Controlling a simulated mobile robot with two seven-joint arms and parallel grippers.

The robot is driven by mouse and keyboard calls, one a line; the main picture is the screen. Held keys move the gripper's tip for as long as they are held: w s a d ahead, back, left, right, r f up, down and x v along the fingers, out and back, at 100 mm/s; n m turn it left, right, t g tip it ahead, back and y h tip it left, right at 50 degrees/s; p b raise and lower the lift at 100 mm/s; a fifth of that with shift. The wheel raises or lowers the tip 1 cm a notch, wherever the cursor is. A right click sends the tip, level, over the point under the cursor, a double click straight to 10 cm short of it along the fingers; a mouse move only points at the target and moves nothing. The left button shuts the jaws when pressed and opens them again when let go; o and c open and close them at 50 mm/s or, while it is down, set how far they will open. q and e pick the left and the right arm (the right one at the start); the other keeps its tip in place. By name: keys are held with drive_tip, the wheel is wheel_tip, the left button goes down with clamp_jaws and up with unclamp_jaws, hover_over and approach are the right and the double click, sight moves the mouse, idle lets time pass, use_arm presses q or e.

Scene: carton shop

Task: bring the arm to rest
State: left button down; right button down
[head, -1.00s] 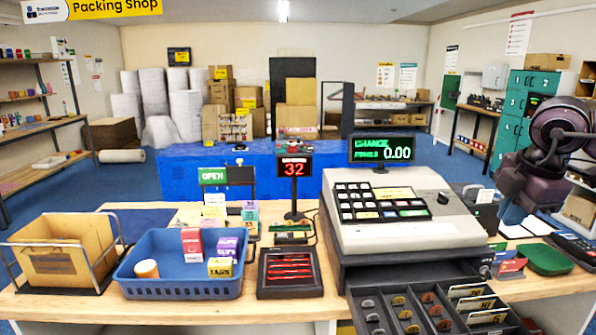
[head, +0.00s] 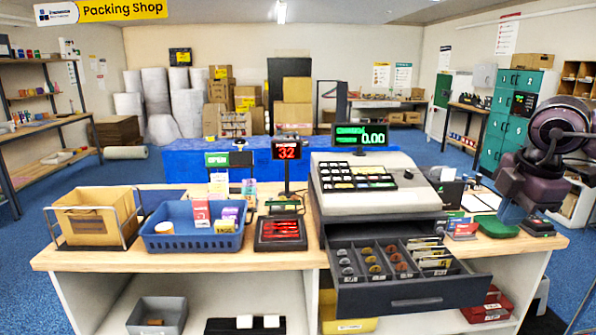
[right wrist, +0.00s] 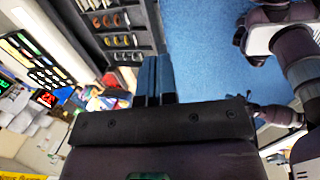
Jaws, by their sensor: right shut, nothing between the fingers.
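My right gripper (head: 512,210) hangs at the right of the head view, above the right end of the counter near the green dish. Its bluish fingers are together with nothing between them. The right wrist view shows the same gripper (right wrist: 154,80), its two fingers side by side, with the open till drawer and blue floor beyond. My left gripper is not in the head view. Dark and white links of my own body show at the right of the right wrist view.
The cash register (head: 375,190) stands on the wooden counter (head: 290,258), its drawer (head: 405,300) open towards me.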

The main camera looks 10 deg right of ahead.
drive_tip(key=s+a+f+n+t+y, duration=0.1)
drive_tip(key=a+f+t+y, duration=0.1)
drive_tip(key=a+f+y, duration=0.8)
drive_tip(key=a+f+n+t+y, duration=0.1)
drive_tip(key=a+f+t+y, duration=0.1)
drive_tip(key=a+f+y, duration=0.8)
drive_tip(key=s+d+f+m+t+h, duration=0.2)
drive_tip(key=s+f+m+t+h, duration=0.2)
drive_tip(key=f+m+t+h, duration=0.8)
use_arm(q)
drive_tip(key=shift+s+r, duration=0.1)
use_arm(e)
drive_tip(key=s+d+f+m+g+h, duration=0.2)
drive_tip(key=s+f+m+g+h, duration=0.3)
drive_tip(key=s+f, duration=0.6)
wheel_tip(320, 180, down, 2)
drive_tip(key=g+h, duration=0.2)
drive_tip(key=h, duration=0.1)
drive_tip(key=shift+s+m, duration=0.4)
